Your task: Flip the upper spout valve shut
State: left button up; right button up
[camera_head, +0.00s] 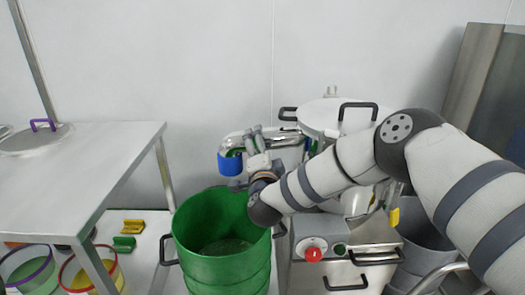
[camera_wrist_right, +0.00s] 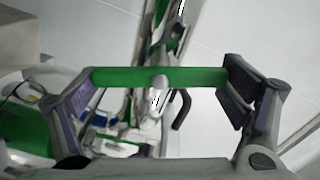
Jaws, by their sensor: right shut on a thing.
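My right gripper (camera_head: 256,142) is at the metal spout pipe (camera_head: 287,138), just right of its blue end (camera_head: 230,164). In the right wrist view, the gripper (camera_wrist_right: 160,78) is shut on a green lever bar (camera_wrist_right: 120,76), with one finger at each end of it. The bar's round pivot (camera_wrist_right: 160,82) shows at its middle, in front of the metal pipework (camera_wrist_right: 155,103). In the head view the gripper and arm hide most of the lever and valve body. My left gripper is not in view.
A green bin (camera_head: 222,240) stands open below the spout. A control box with a red button (camera_head: 313,254) and a white lidded vessel (camera_head: 325,115) are close to my right arm. A steel table (camera_head: 90,165) is at left, with coloured-rim containers under it.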

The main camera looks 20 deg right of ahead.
jog(key=shift+f+m, duration=0.15)
jog(key=shift+m, duration=2.05)
jog(key=o, duration=0.9)
jog(key=shift+s, duration=0.1)
jog(key=v, duration=1.2)
